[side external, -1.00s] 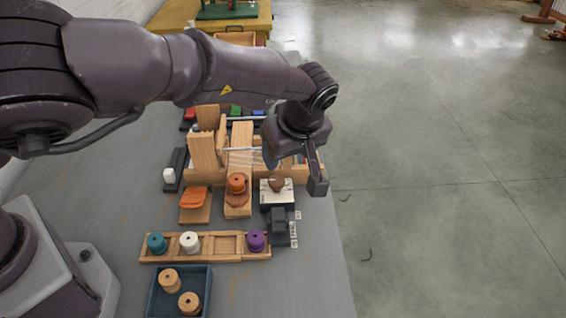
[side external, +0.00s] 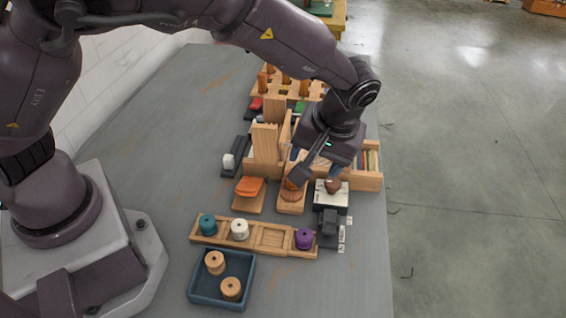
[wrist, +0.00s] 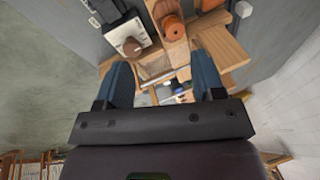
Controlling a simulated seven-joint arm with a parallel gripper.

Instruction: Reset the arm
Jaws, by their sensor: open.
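A wooden rack (side external: 271,237) holds teal, white and purple spools, with one empty slot. A blue tray (side external: 205,303) holds two wooden spools. The grey table is clear at left.

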